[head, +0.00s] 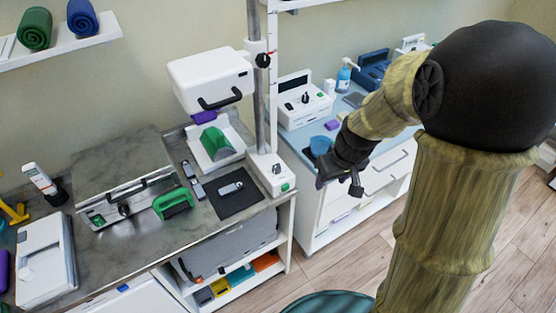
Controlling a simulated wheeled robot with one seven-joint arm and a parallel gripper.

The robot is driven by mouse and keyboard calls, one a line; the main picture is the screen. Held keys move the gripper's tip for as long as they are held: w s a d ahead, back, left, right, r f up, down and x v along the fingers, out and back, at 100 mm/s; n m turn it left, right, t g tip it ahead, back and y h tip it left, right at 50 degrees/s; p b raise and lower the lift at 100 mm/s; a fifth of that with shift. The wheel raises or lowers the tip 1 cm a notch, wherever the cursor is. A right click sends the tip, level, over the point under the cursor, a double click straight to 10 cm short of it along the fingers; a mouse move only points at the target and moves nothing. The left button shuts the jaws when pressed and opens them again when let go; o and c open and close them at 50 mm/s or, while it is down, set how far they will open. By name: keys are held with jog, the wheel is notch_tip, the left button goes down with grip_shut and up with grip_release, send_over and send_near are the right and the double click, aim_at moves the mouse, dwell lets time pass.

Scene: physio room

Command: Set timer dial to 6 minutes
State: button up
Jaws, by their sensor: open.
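Several dials show, and I cannot tell which is the timer dial. A small white box with a dial (276,169) and a green button stands at the right end of the grey counter, by the metal post. A white device with a dark dial (305,97) stands on the blue-topped cabinet. A metal panel with a black knob (124,209) lies on the left counter. Dial markings are too small to read. My gripper (340,187) is open and appears empty, in front of the blue-topped cabinet, to the right of the small white box and apart from it.
A white hinged unit (211,82) with a black handle hangs on the post (259,80). A green block (215,142), a green-handled tool (174,203) and a dark mat (236,200) are on the counter. A blue bowl (321,145) is near my gripper. Wooden floor (345,262) is clear below.

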aim_at(277, 165)
jog(key=w+a+n+y+p, duration=0.1)
jog(key=w+a+n+p, duration=0.1)
jog(key=w, duration=0.5)
jog(key=w+a+r+n+y+p, duration=0.1)
jog(key=w+a+n+p, duration=0.1)
jog(key=w+a+n, duration=0.3)
jog(key=shift+w+a+r, duration=0.2)
jog(key=shift+w+a, duration=0.6)
jog(key=shift+w, duration=0.05)
jog(key=shift+f, duration=0.1)
jog(key=p+x, duration=0.1)
jog(key=x, duration=0.4)
jog(key=p+x, duration=0.2)
jog(key=x, duration=0.4)
jog(key=p+x, duration=0.1)
jog(key=x, duration=0.5)
jog(key=shift+w+a+p, duration=0.1)
jog(key=shift+a+p, duration=0.25)
jog(key=shift+p, duration=0.05)
jog(key=c, duration=1)
